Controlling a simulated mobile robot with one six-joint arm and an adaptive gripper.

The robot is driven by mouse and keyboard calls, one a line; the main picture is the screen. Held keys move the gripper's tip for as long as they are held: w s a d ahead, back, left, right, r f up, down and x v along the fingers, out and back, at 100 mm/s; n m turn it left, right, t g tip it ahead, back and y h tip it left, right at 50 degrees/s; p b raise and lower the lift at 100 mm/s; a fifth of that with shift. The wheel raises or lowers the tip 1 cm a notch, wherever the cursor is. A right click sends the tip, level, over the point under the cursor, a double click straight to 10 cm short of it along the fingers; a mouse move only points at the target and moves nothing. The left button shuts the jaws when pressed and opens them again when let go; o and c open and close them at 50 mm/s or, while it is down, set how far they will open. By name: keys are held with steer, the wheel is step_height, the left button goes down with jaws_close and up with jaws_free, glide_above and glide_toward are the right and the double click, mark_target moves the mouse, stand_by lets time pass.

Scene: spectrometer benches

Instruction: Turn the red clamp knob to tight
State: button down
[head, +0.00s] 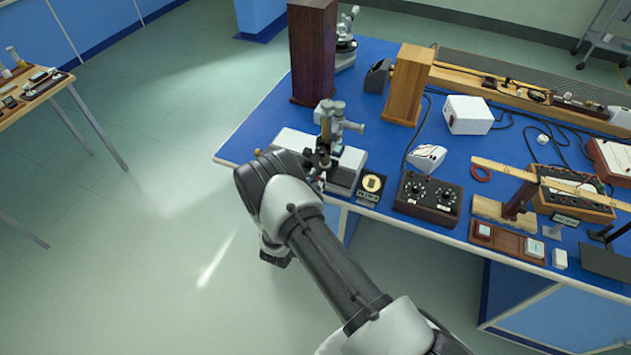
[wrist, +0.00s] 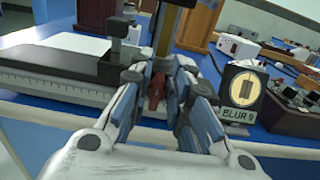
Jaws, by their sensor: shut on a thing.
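The red clamp knob (wrist: 154,92) shows in the wrist view between my fingertips, at the front of the grey instrument (wrist: 50,80) with a scale along its base. My gripper (wrist: 157,84) is shut on the knob, with a finger on each side of it. The fingers hide much of the knob, so its turn angle cannot be told. In the head view the instrument (head: 345,170) stands at the near left corner of the blue bench, and my arm hides the knob and most of the gripper.
A small display reading "BLUR 9" (wrist: 240,92) stands close to the right of my fingers. In the head view a black dial box (head: 428,196) sits further right on the blue bench (head: 250,135). A dark wooden box (head: 313,55) stands behind.

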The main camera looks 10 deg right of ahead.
steer(key=shift+m, duration=0.3)
steer(key=shift+s+d+f+m+b, duration=0.3)
steer(key=shift+m+b, duration=1.4)
steer(key=shift+m, duration=1.15)
steer(key=shift+s+d+f+m+b, duration=0.1)
steer(key=shift+d+f+m+b, duration=0.2)
steer(key=shift+m+b, duration=2)
steer(key=shift+s+d+f+m+b, duration=0.3)
steer(key=shift+m+b, duration=0.8)
steer(key=shift+m, duration=2.35)
steer(key=shift+w+a+f, duration=0.1)
steer(key=shift+w+a, duration=0.05)
steer(key=c, duration=1.5)
jaws_free()
